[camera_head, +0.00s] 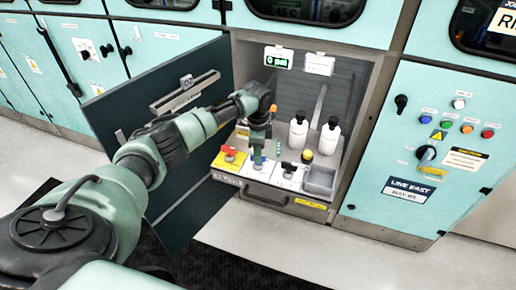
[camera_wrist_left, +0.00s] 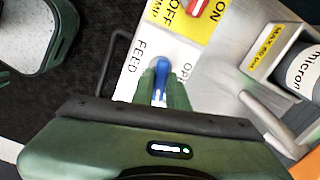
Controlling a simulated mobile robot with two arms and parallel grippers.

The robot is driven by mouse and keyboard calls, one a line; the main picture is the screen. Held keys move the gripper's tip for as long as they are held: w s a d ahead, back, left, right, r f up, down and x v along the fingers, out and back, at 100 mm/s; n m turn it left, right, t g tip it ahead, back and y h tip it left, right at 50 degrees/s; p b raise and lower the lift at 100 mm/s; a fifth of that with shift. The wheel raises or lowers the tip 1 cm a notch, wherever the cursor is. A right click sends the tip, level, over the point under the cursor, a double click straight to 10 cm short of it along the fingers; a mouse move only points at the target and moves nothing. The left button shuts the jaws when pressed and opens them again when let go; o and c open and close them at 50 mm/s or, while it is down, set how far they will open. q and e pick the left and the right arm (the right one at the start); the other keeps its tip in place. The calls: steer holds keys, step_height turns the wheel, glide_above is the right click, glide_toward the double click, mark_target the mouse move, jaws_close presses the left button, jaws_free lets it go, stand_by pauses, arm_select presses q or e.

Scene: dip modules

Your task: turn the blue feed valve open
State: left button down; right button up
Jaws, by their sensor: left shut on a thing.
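The blue feed valve (camera_head: 257,163) sits on a white plate on the pulled-out shelf of the open cabinet. In the left wrist view its blue handle (camera_wrist_left: 162,66) shows beside the word FEED, and its far end sticks out between my fingertips. My left gripper (camera_head: 258,148) points down over the valve. Its two green fingers (camera_wrist_left: 164,86) are shut on the blue handle from both sides. The fingers hide the lower part of the handle, and how far the valve is turned is hard to tell. My right gripper is in neither view.
A red switch (camera_head: 229,151) on a yellow plate is left of the valve. A black-handled valve (camera_head: 288,168) is to its right. White bottles (camera_head: 328,137) and a grey bin (camera_head: 319,182) stand further right. The cabinet door (camera_head: 165,130) hangs open behind my left arm.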

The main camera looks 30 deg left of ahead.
arm_select(q)
steer(key=n+p, duration=0.3)
steer(key=shift+d+r+n, duration=0.1)
steer(key=shift+r+n, duration=0.15)
steer(key=shift+n, duration=0.15)
steer(key=n+p, duration=0.3)
steer(key=shift+n, duration=0.3)
steer(key=n+p, duration=0.1)
steer(key=n, duration=0.2)
steer(key=shift+f+n+p, duration=0.1)
steer(key=shift+n+p, duration=0.2)
steer(key=shift+p, duration=0.1)
steer(key=shift+n+p, duration=0.7)
steer(key=shift+n, duration=1.3)
steer(key=shift+f, duration=0.1)
steer(key=c, duration=1.4)
jaws_free()
